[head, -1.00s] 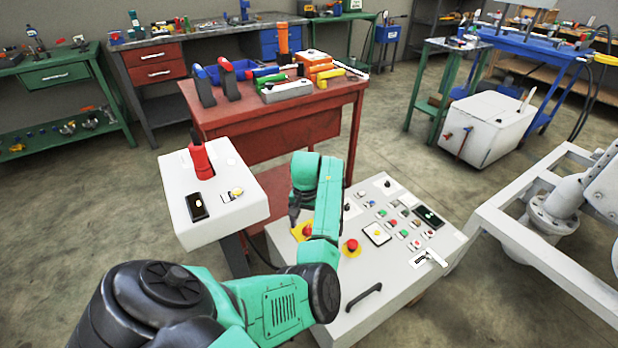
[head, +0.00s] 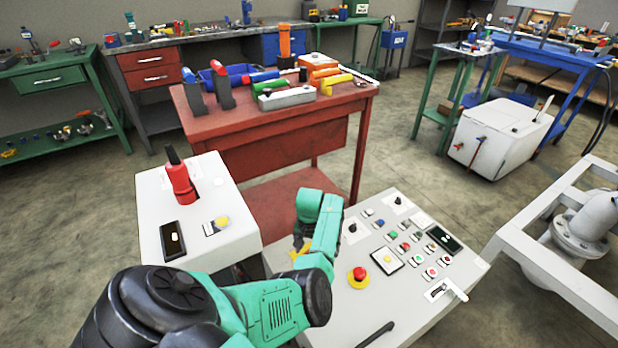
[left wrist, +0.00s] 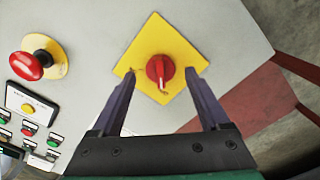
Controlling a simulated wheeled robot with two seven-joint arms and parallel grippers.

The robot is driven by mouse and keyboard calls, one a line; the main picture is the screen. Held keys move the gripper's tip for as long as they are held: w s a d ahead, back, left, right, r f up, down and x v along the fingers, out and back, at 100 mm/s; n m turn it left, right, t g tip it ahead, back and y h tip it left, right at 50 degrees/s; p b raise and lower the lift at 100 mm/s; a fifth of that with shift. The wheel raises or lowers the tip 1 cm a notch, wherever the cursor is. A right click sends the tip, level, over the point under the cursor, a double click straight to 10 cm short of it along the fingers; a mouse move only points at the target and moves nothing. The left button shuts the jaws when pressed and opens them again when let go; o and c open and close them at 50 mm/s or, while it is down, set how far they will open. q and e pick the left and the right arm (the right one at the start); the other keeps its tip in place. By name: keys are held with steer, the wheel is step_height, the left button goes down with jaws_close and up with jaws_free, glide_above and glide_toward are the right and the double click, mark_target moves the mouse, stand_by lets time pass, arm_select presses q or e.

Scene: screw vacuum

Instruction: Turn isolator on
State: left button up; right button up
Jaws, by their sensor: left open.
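The isolator is a red rotary knob (left wrist: 159,69) on a yellow diamond plate (left wrist: 188,50), set in the white control panel (head: 345,300). In the left wrist view, my left gripper (left wrist: 160,76) is open, with one dark finger on each side of the knob and its tips over the plate's lower edges. The knob's handle points down in that view. I cannot tell whether the fingers touch it. In the head view, my left gripper (head: 298,242) is over the yellow plate (head: 300,250) and hides the knob. My right gripper is not in view.
A red emergency button (head: 359,275) on a yellow base is close by on the panel, with several small buttons beyond. A white box (head: 200,240) with a red-handled switch (head: 179,182) stands left. A red table (head: 270,125) is behind; a grey frame (head: 540,265) is right.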

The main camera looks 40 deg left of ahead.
arm_select(q)
steer(key=shift+f, duration=0.4)
jaws_close()
steer(key=shift+r, duration=0.1)
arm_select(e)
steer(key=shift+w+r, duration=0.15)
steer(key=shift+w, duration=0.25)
